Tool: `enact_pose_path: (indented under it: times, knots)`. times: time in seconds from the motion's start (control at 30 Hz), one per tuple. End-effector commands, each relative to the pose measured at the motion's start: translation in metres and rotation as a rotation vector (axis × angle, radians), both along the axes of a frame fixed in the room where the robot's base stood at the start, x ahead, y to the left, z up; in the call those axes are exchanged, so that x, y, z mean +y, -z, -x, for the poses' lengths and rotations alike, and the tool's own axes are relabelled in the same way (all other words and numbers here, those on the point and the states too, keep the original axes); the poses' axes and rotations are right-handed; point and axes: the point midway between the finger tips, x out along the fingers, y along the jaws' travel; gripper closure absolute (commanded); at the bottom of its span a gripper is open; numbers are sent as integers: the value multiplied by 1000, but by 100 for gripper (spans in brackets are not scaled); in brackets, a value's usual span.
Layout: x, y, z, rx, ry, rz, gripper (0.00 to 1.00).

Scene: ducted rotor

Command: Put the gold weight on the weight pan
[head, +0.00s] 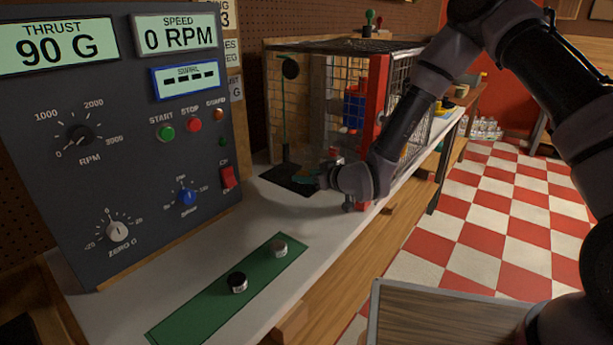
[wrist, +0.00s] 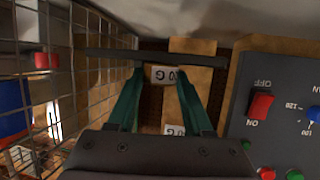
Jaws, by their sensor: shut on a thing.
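My gripper (head: 312,182) is low at the front of the mesh cage, over or beside a black plate (head: 279,177). No gold weight shows on the green mat.
A black weight (head: 237,282) and a silver weight (head: 280,248) stand on the green mat (head: 205,309). The control panel (head: 125,130) reads THRUST 90 G and 0 RPM. The cage's red post (head: 375,100) and mesh (wrist: 95,60) are close to my gripper.

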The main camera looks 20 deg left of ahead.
Motion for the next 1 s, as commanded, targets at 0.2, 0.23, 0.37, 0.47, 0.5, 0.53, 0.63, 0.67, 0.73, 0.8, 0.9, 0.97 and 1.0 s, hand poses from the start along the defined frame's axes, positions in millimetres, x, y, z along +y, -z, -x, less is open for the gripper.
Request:
enact_pose_path:
  times: [0.2,0.23,0.37,0.47,0.5,0.53,0.63,0.67,0.73,0.8,0.9,0.97,1.0]
  knots:
    - [0,1,0,0,0,0,19]
    - [0,1,0,0,0,0,19]
    - [0,1,0,0,0,0,19]
    - [0,-1,0,0,0,0,19]
    - [-1,-3,1,0,0,0,19]
    - [-3,-3,2,0,0,0,19]
    - [-15,-8,9,0,0,0,19]
    - [-20,-10,13,1,0,2,19]
    - [-31,-16,20,0,0,1,19]
    - [-44,-21,29,-1,1,2,19]
    - [-61,-28,40,0,1,1,19]
    - [-70,-32,45,0,2,1,19]
    - [-75,-34,49,0,1,1,19]
